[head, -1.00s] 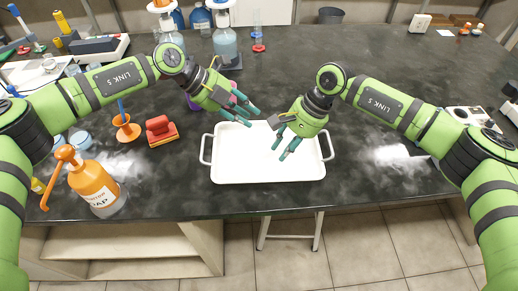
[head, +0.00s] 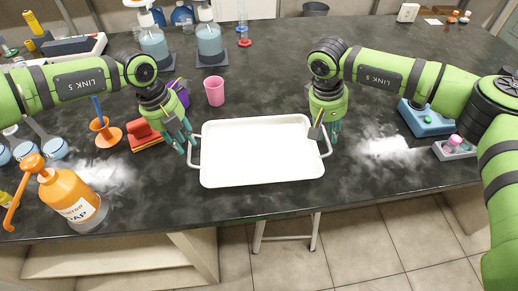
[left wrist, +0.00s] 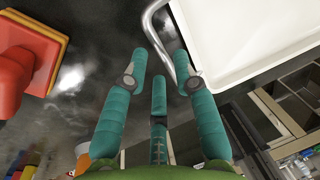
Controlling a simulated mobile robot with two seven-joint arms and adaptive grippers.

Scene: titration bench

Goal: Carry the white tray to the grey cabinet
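The white tray (head: 262,152) lies flat and empty near the bench's front edge, with a wire handle at each short end. My left gripper (head: 182,138) is at the tray's left handle (head: 193,151). In the left wrist view its fingers (left wrist: 158,75) are spread, with the tray's handle (left wrist: 150,28) beyond and between them, not clamped. My right gripper (head: 325,133) points down at the tray's right handle (head: 328,146). Its fingertips look apart on either side of that handle; contact is hard to tell. I cannot make out a grey cabinet.
A pink cup (head: 214,91) stands behind the tray. A red-orange block (head: 144,134), an orange funnel stand (head: 106,134) and an orange soap bottle (head: 67,192) are to the left. Blue box (head: 425,119) is to the right.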

